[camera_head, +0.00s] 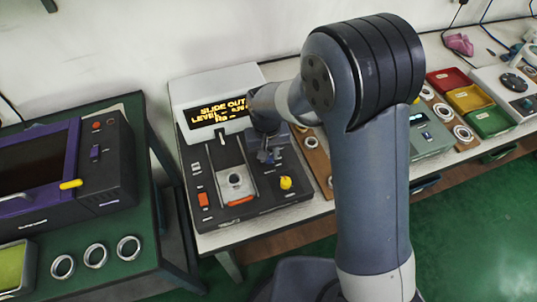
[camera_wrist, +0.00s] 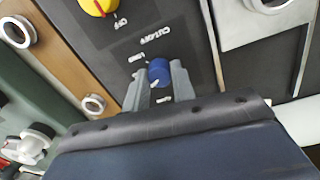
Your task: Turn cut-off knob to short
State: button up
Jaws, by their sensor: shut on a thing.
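The cut-off knob (camera_wrist: 159,71) is a small blue round knob on the dark panel of the bearing tester. It sits between the two grey fingers of my gripper (camera_wrist: 158,78), which are shut on it from both sides. A white mark shows at the knob's lower left edge in the wrist view. The CUTOFF lettering reads upside down above the knob. Small labels stand above left of it and below it, too small to read surely. In the head view my gripper (camera_head: 268,156) is over the tester's right side and the knob is hidden.
The tester (camera_head: 240,208) has a lit display (camera_head: 217,111) at its back. A yellow knob (camera_head: 285,183) marked OFF, an orange switch (camera_head: 203,200) and a slide holding a ring (camera_head: 235,178) are close by. Coloured trays (camera_head: 470,98) stand at the right.

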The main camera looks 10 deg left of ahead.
jog(key=shift+n+b, duration=0.3)
jog(key=shift+n, duration=1)
jog(key=o, duration=1)
notch_tip(320, 180, up, 11)
jog(key=shift+s+a+b, duration=0.15)
jog(key=shift+b, duration=0.2)
jog(key=shift+f, duration=0.15)
notch_tip(320, 180, down, 11)
jog(key=shift+r+p, duration=0.1)
jog(key=shift+p, duration=0.25)
